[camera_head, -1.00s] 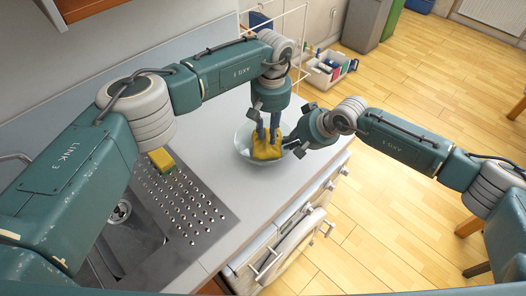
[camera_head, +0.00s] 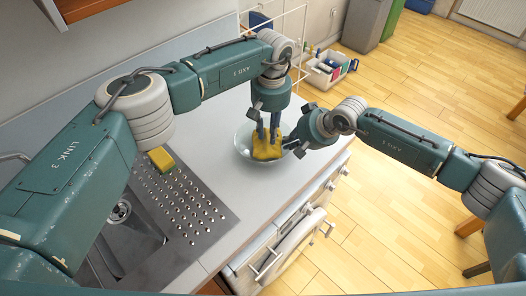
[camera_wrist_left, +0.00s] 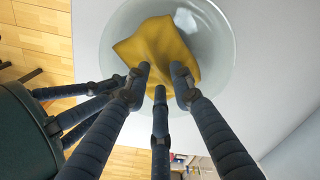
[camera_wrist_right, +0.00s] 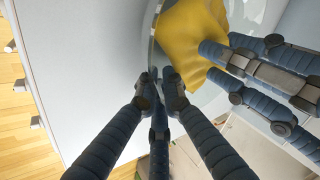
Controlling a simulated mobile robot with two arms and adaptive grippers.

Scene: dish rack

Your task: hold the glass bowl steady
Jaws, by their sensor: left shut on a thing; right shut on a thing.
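The clear glass bowl (camera_head: 243,146) stands on the pale counter. It also shows in the left wrist view (camera_wrist_left: 222,62) and in part in the right wrist view (camera_wrist_right: 150,45). A yellow cloth (camera_head: 266,150) lies inside it and shows in the left wrist view (camera_wrist_left: 155,45). My left gripper (camera_head: 268,138) reaches down into the bowl, its fingers shut on the cloth. My right gripper (camera_wrist_right: 160,82) is shut on the bowl's rim, at the bowl's right side in the head view. The fingertips' contact is partly hidden in the head view.
A yellow sponge (camera_head: 161,159) lies at the edge of the perforated metal drainboard (camera_head: 185,205), left of the bowl. A white wire rack (camera_head: 305,40) stands behind my left arm. A white caddy with bottles (camera_head: 330,70) is beyond the counter. Counter in front of the bowl is clear.

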